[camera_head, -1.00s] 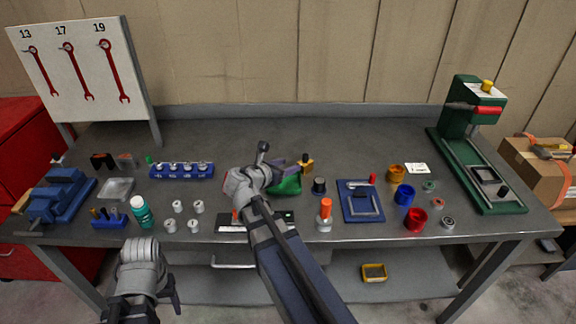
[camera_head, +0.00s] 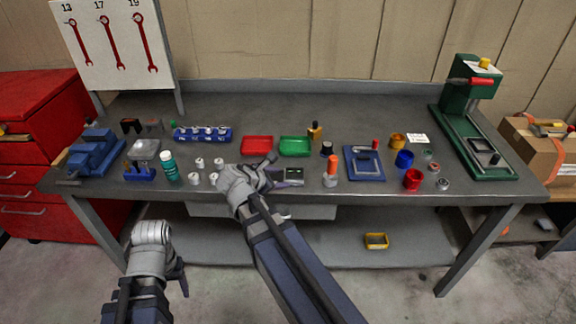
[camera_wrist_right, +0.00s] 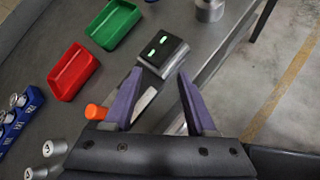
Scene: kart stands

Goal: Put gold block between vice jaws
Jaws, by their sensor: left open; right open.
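The blue vice (camera_head: 95,152) stands at the left end of the bench in the head view. A small gold block-like piece with a dark top (camera_head: 315,133) stands behind the bench's middle, right of the green tray; I cannot tell for sure that it is the gold block. My right gripper (camera_head: 280,171) is over the bench's front middle, open. In the right wrist view its purple fingers (camera_wrist_right: 160,98) are apart with nothing held, pointing toward a grey box with green digits (camera_wrist_right: 163,55). My left gripper (camera_head: 178,280) is open, low in front of the bench, away from the vice.
A red tray (camera_head: 257,146) and a green tray (camera_head: 295,147) lie behind the right gripper. An orange-topped bottle (camera_head: 331,170) stands to its right, white cylinders (camera_head: 214,178) to its left. An orange piece (camera_wrist_right: 95,111) is near its fingers. The bench's back strip is clear.

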